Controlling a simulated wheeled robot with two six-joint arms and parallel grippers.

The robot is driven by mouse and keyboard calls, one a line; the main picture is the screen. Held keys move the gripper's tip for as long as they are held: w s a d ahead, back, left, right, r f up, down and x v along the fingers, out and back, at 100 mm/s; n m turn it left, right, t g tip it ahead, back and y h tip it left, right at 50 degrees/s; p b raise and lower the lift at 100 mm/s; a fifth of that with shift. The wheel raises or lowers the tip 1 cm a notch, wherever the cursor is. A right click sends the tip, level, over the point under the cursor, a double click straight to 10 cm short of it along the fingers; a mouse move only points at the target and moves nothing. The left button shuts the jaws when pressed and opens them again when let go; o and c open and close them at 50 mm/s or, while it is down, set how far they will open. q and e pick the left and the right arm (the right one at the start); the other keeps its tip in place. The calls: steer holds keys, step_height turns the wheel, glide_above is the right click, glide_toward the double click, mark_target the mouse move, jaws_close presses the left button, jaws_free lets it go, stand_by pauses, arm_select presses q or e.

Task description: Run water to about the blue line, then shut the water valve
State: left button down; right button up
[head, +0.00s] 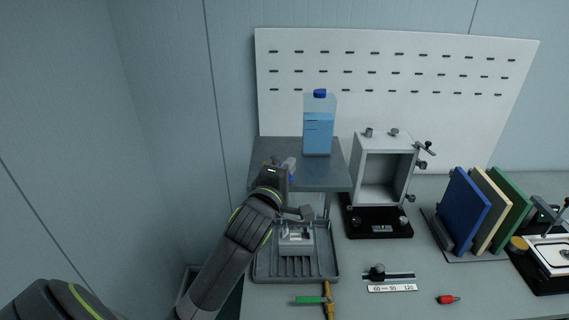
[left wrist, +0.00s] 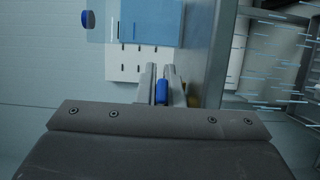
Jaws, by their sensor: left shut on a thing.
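A clear tank (head: 318,132) with a blue cap and blue water stands on the raised grey shelf. It also shows in the left wrist view (left wrist: 150,22). My left gripper (head: 284,170) is at the shelf's front left corner, shut on a small blue valve handle (left wrist: 161,92), seen between its fingers in the left wrist view. A pale open container (head: 296,238) stands below in the ribbed grey tray (head: 262,270). Light bluish streaks (left wrist: 272,58) cross the right of the left wrist view; they look like running water. I cannot make out the blue line. My right gripper is out of view.
A grey open-fronted box (head: 383,165) stands right of the shelf (head: 265,150). Blue, cream and green panels (head: 468,212) stand further right. A green-handled tool (head: 308,300), a slider scale (head: 392,288) and a red item (head: 448,299) lie in front.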

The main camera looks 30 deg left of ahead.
arm_select(q)
steer(key=n+y, duration=0.1)
steer(key=w+y, duration=0.1)
steer(key=shift+d+n+g+y+b, duration=0.2)
steer(key=shift+n+g+y+b, duration=0.1)
steer(key=shift+n+g+b, duration=0.1)
steer(key=shift+w+n+g+y+b, duration=0.2)
steer(key=shift+n+g+y+b, duration=0.1)
steer(key=shift+n+y+b, duration=0.25)
steer(key=shift+w+n+g+y+b, duration=0.15)
steer(key=shift+n+g+y+b, duration=0.15)
steer(key=shift+y, duration=0.45)
steer(key=c, duration=1.6)
jaws_free()
steer(key=shift+w, duration=0.1)
steer(key=shift+o, duration=0.2)
